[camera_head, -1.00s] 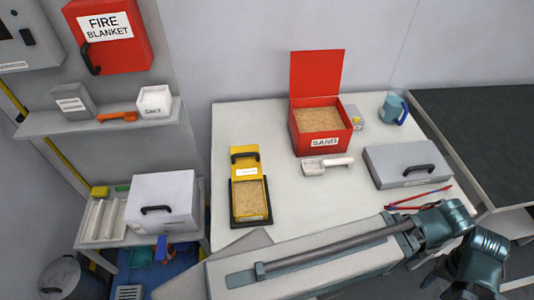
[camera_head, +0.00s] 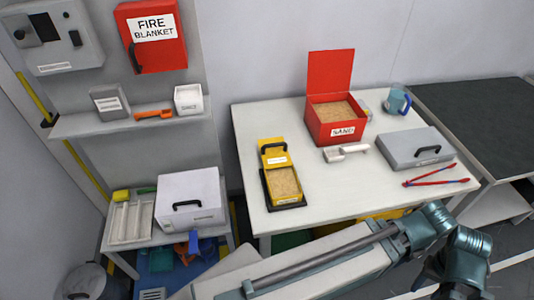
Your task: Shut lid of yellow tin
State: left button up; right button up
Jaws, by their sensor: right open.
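The yellow tin (camera_head: 284,200) stands on a black base (camera_head: 302,206) on the white table. Sand fills it to near the rim. Its yellow lid (camera_head: 272,148) is open, raised at the far side, with a dark handle. My right gripper (camera_head: 440,287) is at the bottom right, partly cut off by the frame edge. It is open, in front of the table and well away from the tin. My left gripper is not in view.
A red sand box (camera_head: 322,130) with its lid up, a white scoop (camera_head: 346,153), a grey case (camera_head: 412,150), red-and-blue tongs (camera_head: 436,181) and a blue mug (camera_head: 397,101) are on the white table (camera_head: 250,120). A white box (camera_head: 190,192) sits on the lower left side table.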

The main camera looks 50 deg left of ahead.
aim_at(274, 151)
jog(key=u, duration=1.35)
jog(key=l+u, duration=0.15)
jog(key=u, duration=0.2)
jog(key=l+u, duration=0.15)
jog(key=u, duration=0.2)
jog(key=k+l, duration=0.2)
jog(key=l, duration=0.2)
